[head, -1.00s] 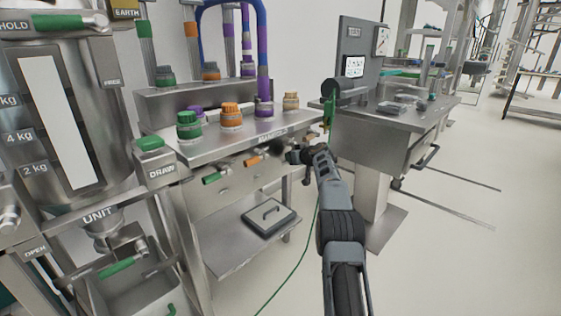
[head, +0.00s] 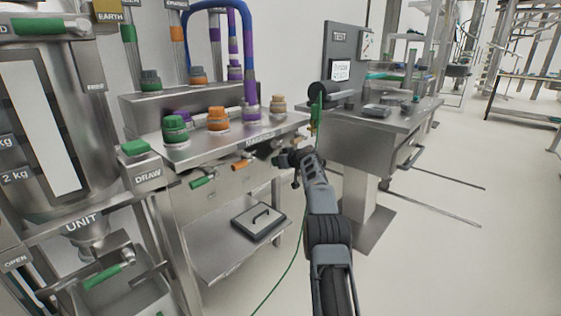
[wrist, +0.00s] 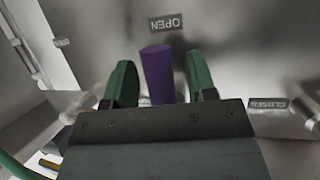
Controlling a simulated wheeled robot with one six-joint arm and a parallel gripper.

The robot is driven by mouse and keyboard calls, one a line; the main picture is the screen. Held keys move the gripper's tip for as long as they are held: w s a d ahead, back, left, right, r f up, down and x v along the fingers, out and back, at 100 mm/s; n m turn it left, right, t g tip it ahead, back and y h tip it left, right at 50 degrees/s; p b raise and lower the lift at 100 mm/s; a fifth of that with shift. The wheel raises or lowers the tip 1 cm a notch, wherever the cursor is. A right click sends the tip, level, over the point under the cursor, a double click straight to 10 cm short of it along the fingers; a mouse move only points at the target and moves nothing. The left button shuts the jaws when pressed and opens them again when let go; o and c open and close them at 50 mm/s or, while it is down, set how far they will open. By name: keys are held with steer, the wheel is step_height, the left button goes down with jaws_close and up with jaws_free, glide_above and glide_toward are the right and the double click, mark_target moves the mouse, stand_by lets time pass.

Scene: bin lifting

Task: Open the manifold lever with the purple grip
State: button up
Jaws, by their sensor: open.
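In the wrist view the purple grip (wrist: 157,75) stands between the two green fingers of my gripper (wrist: 160,82). The gripper is open, with one finger on each side of the grip and a small gap showing on both sides. The far end of the grip is just below an upside-down OPEN label (wrist: 166,23); a CLOSED label (wrist: 268,103) is to the right on the metal panel. The lever's base is hidden behind my gripper. In the head view my gripper (head: 279,158) is at the front of the manifold bench (head: 262,141) and hides the purple grip.
An orange lever (head: 241,166) and a green lever (head: 203,183) are to the left on the same front. A lidded tray (head: 258,221) lies on the lower shelf. A test bench (head: 375,125) stands to the right. A green hose (head: 284,276) runs down to the floor.

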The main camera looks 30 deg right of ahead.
steer(key=shift+s+d+r+b, duration=0.15)
steer(key=shift+s+r+b, duration=0.05)
steer(key=shift+s+b, duration=0.2)
steer(key=b+v, duration=0.2)
steer(key=v, duration=1.1)
